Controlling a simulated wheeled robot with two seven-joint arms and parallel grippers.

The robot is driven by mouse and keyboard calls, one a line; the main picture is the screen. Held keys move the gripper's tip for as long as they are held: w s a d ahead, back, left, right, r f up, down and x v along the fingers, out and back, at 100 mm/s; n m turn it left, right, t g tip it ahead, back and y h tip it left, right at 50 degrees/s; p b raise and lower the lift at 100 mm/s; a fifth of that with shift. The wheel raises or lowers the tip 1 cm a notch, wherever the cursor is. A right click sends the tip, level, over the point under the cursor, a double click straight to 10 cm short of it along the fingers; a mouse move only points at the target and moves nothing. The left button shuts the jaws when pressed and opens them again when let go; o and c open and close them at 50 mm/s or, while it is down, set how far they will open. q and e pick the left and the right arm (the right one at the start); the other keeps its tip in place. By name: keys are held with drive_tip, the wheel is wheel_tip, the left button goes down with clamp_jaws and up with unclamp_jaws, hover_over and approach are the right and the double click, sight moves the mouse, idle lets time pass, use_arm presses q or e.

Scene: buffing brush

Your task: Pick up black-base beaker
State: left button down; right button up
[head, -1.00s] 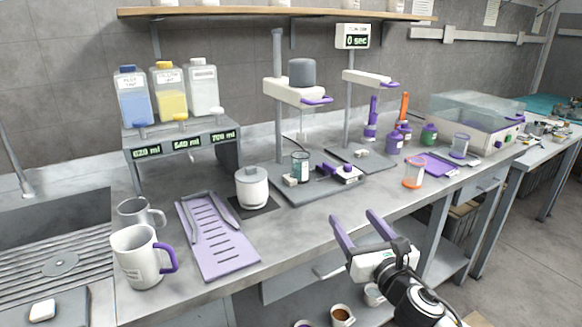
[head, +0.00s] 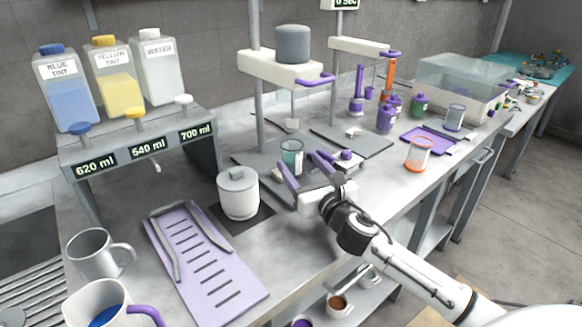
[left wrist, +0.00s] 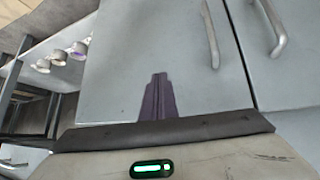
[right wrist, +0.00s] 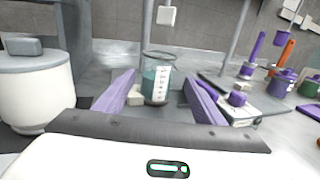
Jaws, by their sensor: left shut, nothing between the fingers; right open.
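The black-base beaker (head: 292,152) is a clear glass with teal liquid. It stands upright on a grey stand base (head: 245,158) below the cream arm of a stirrer. In the right wrist view the beaker (right wrist: 158,84) shows its printed scale and dark base ring, straight ahead between my right fingers. My right gripper (head: 301,162) is open, with its purple fingers pointing at the beaker from the front. The fingers appear short of enclosing it; contact cannot be told. My left gripper (left wrist: 158,80) is shut and empty in front of a grey cabinet front.
A small white block (right wrist: 136,96) sits left of the beaker. A white lidded pot (head: 238,192) is further left. An orange-based beaker (head: 418,154) stands further right.

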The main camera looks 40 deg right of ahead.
sight(296, 161)
drive_tip(key=x, duration=0.5)
drive_tip(key=shift+w+a, duration=0.2)
drive_tip(key=c, duration=1.2)
drive_tip(key=shift+o, duration=0.2)
